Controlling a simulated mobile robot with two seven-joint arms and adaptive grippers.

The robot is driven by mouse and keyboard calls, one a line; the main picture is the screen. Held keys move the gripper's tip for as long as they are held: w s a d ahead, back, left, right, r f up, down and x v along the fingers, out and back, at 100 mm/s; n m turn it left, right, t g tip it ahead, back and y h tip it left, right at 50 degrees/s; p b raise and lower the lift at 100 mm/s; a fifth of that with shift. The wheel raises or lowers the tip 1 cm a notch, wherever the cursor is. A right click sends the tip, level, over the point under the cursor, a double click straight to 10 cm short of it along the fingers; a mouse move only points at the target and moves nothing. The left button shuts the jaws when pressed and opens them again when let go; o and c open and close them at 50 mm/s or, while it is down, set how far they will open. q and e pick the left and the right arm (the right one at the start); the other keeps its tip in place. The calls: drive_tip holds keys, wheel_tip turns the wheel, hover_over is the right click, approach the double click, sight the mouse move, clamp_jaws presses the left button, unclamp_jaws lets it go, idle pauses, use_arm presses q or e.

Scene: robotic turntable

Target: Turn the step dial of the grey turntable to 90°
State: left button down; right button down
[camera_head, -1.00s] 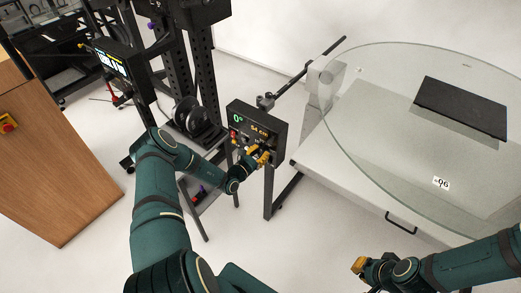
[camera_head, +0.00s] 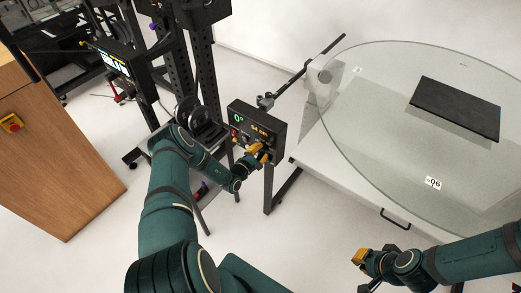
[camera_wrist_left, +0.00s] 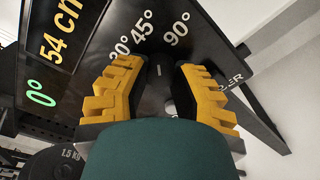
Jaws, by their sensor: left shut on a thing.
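The control box (camera_head: 240,113) stands on a post left of the turntable's clear round plate (camera_head: 370,150). Its green display reads 0° and its yellow one 54 cm. The step dial (camera_wrist_left: 158,72) is a dark knob with a pale mark, below printed angles including 45° and 90° (camera_wrist_left: 176,34). My left gripper (camera_head: 254,154) is at the box front, its yellow fingers (camera_wrist_left: 155,92) on either side of the dial and shut on it. The fingers hide the dial in the head view. My right gripper (camera_head: 366,267) is at the lower right, away from the box; its finger gap is unclear.
A dark flat slab (camera_head: 455,108) lies on the clear plate. A wooden cabinet (camera_head: 55,150) stands at the left, and a black rack (camera_head: 185,60) with weight plates stands behind my left arm. Open white floor (camera_head: 320,240) lies in front.

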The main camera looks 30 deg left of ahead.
use_arm(q)
drive_tip(key=m+p, duration=0.1)
drive_tip(key=m, duration=0.2)
drive_tip(key=shift+r, duration=0.1)
drive_tip(key=shift+m, duration=1.4)
drive_tip(key=shift+w+m+y+p, duration=0.1)
drive_tip(key=shift+m+y+p, duration=0.2)
drive_tip(key=c, duration=0.7)
unclamp_jaws()
drive_tip(key=shift+s, duration=0.5)
drive_tip(key=s, duration=1.1)
drive_tip(key=shift+a+r, duration=0.15)
drive_tip(key=shift+a, duration=0.15)
